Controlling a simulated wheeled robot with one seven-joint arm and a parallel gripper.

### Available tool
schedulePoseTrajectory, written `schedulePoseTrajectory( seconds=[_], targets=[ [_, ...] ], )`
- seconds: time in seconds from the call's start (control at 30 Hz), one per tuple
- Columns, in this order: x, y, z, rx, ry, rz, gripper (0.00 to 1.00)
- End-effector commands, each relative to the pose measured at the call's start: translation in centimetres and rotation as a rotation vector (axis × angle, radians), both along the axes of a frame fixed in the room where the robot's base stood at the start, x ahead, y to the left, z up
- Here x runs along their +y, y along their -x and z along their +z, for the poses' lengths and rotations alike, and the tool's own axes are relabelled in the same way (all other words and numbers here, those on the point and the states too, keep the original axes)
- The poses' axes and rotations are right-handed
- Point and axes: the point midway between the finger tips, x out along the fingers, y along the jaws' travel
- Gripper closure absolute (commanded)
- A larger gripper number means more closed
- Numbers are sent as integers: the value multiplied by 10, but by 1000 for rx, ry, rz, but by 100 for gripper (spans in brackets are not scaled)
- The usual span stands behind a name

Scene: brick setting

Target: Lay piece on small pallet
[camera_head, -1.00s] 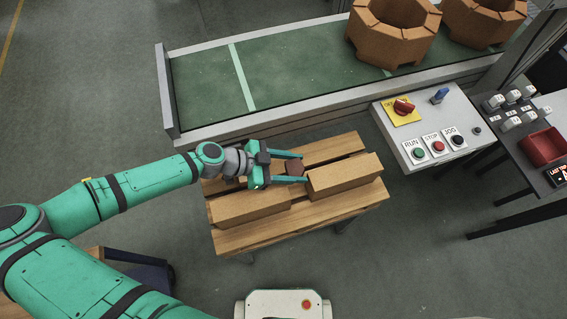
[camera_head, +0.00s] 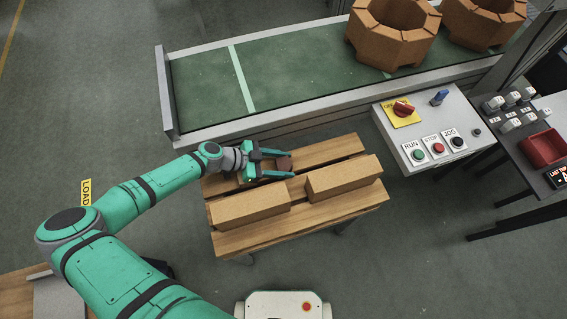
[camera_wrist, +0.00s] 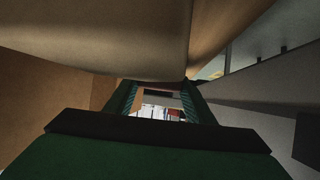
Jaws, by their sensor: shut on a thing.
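The small pallet (camera_head: 310,216) is a slatted wooden platform in the middle of the head view. Two tan brick pieces lie on its front part, one at left (camera_head: 250,206) and one at right (camera_head: 345,178). My gripper (camera_head: 290,165) is over the pallet's back left part, behind the left brick, pointing right. It is shut on a brown piece (camera_head: 284,163), seen only in part between the fingers. I cannot tell whether this piece touches the slats. In the wrist view, a large tan surface (camera_wrist: 90,35) fills the top, close to the camera, above my gripper (camera_wrist: 160,92).
A green conveyor (camera_head: 300,85) with a metal rim runs behind the pallet and carries two octagonal brick rings (camera_head: 393,35) (camera_head: 484,22). A control box (camera_head: 425,125) with buttons stands at right, beside a dark table with a red bin (camera_head: 545,147). The pallet's back right slats are bare.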

Motion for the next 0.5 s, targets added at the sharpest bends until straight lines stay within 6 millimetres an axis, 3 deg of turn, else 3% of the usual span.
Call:
schedulePoseTrajectory(
  seconds=[0.27,0.3,0.37,0.5],
  targets=[
    [-1,0,-1,0,0,-2,74],
    [-1,0,-2,0,0,-4,46],
    [-2,0,-1,-1,0,-4,32],
    [-2,0,-1,-1,0,-5,32]
  ],
)
